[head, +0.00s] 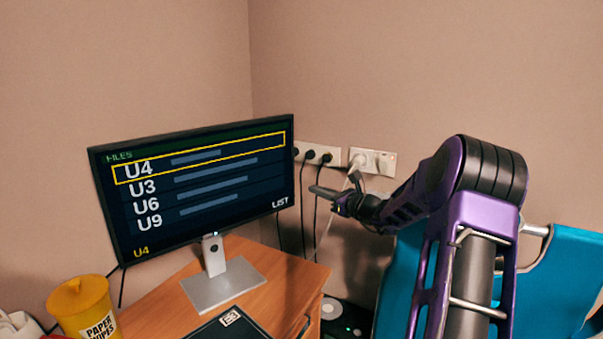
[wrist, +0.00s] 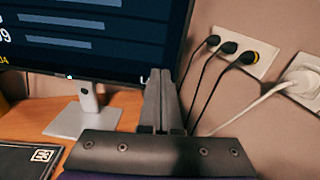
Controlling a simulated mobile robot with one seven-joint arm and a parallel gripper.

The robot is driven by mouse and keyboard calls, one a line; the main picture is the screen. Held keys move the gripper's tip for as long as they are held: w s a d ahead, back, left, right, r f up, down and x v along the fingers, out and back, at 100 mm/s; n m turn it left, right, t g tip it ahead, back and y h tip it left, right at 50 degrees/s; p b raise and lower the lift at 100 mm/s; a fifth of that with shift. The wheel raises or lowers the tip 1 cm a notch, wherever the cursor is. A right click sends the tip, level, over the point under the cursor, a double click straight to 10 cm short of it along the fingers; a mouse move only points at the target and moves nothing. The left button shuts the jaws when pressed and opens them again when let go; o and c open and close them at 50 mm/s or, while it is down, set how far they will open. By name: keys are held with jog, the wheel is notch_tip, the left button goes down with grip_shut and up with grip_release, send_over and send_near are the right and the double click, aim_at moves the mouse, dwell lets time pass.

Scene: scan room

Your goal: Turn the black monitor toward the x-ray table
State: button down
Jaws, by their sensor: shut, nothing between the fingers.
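The black monitor (head: 200,183) stands on a silver stand (head: 222,280) on a wooden desk. Its lit screen faces forward and shows a file list with U4 framed in yellow. My gripper (head: 318,190) is shut and empty, just right of the monitor's right edge in the head view. In the wrist view my gripper (wrist: 160,85) overlaps the lower right corner of the monitor (wrist: 100,35); I cannot tell whether they touch. The x-ray table cannot be made out in either view.
A yellow paper wipes tub (head: 85,308) and a dark pad (head: 232,325) are on the wooden desk (head: 170,293). Wall sockets (head: 318,154) with plugged cables are behind my gripper. A blue padded seat or bed (head: 560,285) is at the right.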

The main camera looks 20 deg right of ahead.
aim_at(290, 169)
jog(key=shift+m+t+h, duration=0.3)
jog(key=shift+m+t, duration=0.2)
jog(key=shift+m, duration=0.1)
jog(key=x, duration=0.4)
jog(key=d+x, duration=0.1)
jog(key=x, duration=0.3)
jog(key=d+r+p+x, duration=0.1)
jog(key=x, duration=0.4)
jog(key=shift+w+d, duration=0.1)
jog(key=shift+w, duration=0.2)
jog(key=shift+w, duration=0.1)
